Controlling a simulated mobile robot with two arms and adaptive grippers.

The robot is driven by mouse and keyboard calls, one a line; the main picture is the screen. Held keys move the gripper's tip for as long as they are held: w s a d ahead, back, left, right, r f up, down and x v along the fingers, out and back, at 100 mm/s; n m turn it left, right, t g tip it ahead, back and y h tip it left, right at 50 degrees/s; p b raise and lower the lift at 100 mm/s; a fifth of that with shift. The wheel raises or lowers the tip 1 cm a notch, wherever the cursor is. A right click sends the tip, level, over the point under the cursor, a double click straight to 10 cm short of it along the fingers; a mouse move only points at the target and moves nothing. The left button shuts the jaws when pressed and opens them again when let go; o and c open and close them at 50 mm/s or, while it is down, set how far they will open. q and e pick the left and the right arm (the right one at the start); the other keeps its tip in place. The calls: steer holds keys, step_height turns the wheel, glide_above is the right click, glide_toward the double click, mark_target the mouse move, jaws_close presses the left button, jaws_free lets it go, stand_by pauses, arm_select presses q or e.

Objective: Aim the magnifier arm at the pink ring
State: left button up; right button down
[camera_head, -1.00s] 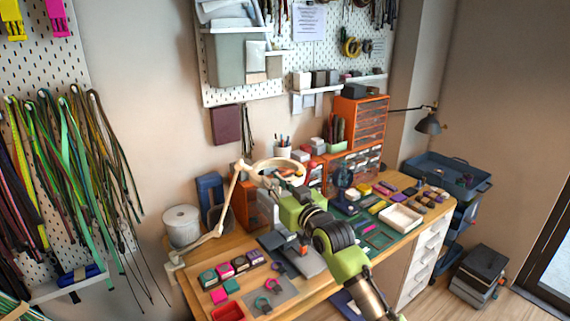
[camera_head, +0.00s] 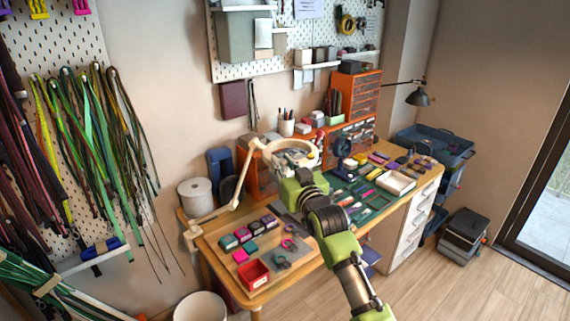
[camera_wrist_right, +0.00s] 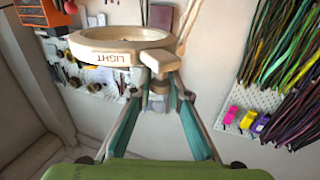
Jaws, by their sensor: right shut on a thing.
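The beige magnifier arm (camera_head: 228,208) rises from its clamp at the left end of the wooden desk and bends over to a round ring-shaped head (camera_head: 313,146). My right gripper (camera_head: 291,174) is at the near side of that head. In the right wrist view the head (camera_wrist_right: 118,47) bears the word "LIGHT", and my gripper (camera_wrist_right: 158,88) has its two teal fingers around a small beige grip below the rim. A pinkish-purple ring (camera_head: 289,244) lies on a grey mat near the desk's front left, below the head in the picture. My left gripper is out of view.
Orange drawers (camera_head: 358,95) stand at the desk's back. A white roll (camera_head: 196,195) stands left of the magnifier.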

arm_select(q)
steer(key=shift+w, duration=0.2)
arm_select(e)
steer(key=c, duration=1.9)
jaws_free()
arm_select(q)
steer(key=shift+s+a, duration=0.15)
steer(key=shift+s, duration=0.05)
arm_select(e)
steer(key=v, duration=1.2)
steer(key=shift+w, duration=0.1)
